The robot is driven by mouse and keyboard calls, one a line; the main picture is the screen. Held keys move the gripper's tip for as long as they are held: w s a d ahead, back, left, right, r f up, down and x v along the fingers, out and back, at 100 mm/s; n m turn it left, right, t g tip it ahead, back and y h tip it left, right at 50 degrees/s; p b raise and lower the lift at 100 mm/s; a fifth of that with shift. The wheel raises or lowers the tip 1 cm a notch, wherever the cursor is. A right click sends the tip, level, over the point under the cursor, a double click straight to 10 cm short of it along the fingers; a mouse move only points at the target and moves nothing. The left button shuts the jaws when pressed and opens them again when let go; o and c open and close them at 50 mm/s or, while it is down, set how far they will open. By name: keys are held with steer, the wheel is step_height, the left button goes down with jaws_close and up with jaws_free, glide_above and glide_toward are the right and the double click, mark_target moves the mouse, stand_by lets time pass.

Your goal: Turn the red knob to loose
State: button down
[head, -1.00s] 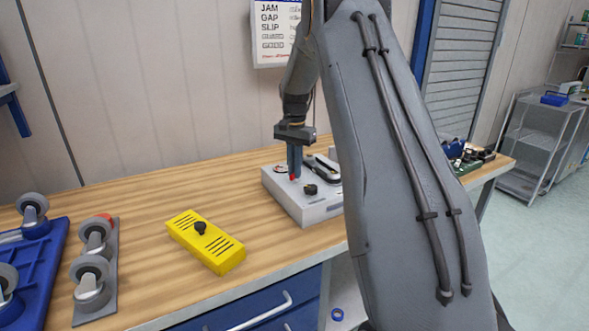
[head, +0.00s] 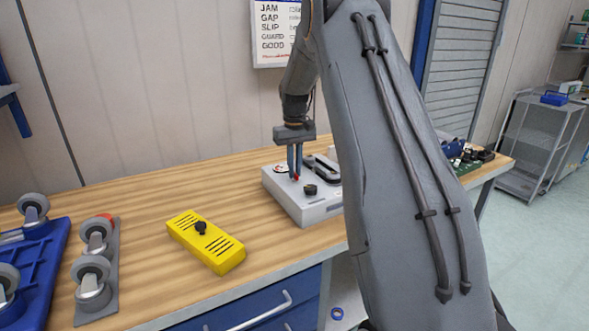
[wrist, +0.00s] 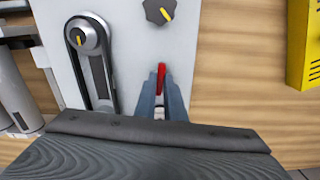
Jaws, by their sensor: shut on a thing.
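The red knob (head: 296,178) is on top of the light grey box (head: 322,209) on the wooden bench. In the wrist view the red knob (wrist: 161,74) shows as a narrow red bar between the fingertips, roughly in line with them. My gripper (head: 295,177) points straight down over the box and is shut on the red knob; its fingers (wrist: 161,90) hide part of the knob. Any marking for loose around the knob cannot be made out.
A black knob (wrist: 159,11) with a yellow mark and a belt on a pulley (wrist: 88,36) share the panel. A yellow box (head: 205,242) stands to the left. Casters (head: 93,275) lie at the far left. Bare bench lies between them.

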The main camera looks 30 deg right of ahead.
steer(key=shift+r+n, duration=0.1)
steer(key=shift+n, duration=0.8)
steer(key=c, duration=1.8)
jaws_free()
steer(key=shift+c, duration=0.2)
step_height(320, 180, up, 8)
steer(key=shift+f+b, duration=0.1)
steer(key=shift+b, duration=0.95)
